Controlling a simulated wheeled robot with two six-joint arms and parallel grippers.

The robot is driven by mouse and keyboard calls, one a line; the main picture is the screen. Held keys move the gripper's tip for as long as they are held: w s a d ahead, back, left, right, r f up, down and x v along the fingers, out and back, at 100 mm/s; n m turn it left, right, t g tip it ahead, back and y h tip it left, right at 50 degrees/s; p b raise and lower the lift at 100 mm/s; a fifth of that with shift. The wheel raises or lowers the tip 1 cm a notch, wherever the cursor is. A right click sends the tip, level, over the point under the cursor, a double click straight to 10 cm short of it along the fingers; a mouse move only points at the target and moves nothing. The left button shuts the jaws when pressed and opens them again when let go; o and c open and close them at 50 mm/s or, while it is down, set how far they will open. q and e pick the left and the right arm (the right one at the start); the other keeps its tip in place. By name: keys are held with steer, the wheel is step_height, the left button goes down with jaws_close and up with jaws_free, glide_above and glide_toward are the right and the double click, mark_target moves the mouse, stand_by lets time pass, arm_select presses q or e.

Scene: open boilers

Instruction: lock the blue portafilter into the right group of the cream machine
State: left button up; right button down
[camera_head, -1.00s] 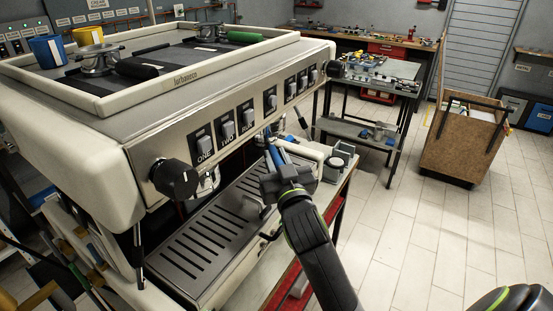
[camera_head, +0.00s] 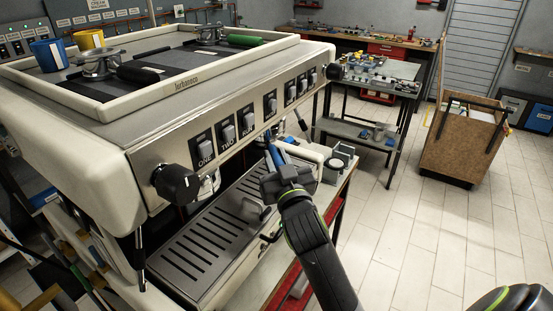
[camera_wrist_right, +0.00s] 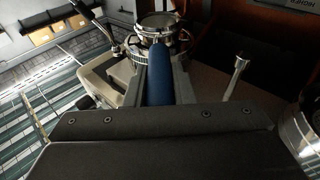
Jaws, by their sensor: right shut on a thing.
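The cream machine (camera_head: 90,135) fills the left of the head view, with a row of switches on its steel front. My right gripper (camera_head: 275,160) is in front of the machine, below the switches and above the right end of the drip tray. It is shut on the blue portafilter handle (camera_head: 277,154), which also shows between the fingers in the wrist view (camera_wrist_right: 160,86). There, round metal parts (camera_wrist_right: 160,32) sit at the handle's far end. I cannot tell whether the portafilter is seated in the right group, which the machine's body hides in the head view. My left gripper is out of view.
The slotted drip tray (camera_head: 205,235) lies under the groups. A black knob (camera_head: 175,183) sticks out at the front left. Grey containers (camera_head: 340,160) stand right of my gripper. Blue (camera_head: 48,54) and yellow (camera_head: 88,39) cups sit on top.

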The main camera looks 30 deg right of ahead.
steer(key=shift+r+p, duration=0.4)
steer(key=shift+r, duration=0.05)
stand_by(0.5)
stand_by(0.5)
steer(key=shift+d+r+y+p, duration=0.1)
steer(key=shift+d+y+p, duration=0.05)
steer(key=shift+y+p, duration=0.15)
steer(key=shift+s+d+n+y, duration=0.1)
steer(key=shift+d+n+y, duration=0.15)
steer(key=shift+n+y, duration=0.15)
steer(key=shift+p, duration=0.35)
steer(key=shift+d, duration=0.2)
steer(key=shift+d+n+t+y+p, duration=0.2)
steer(key=shift+n+t+y+p, duration=0.15)
steer(key=shift+y, duration=0.35)
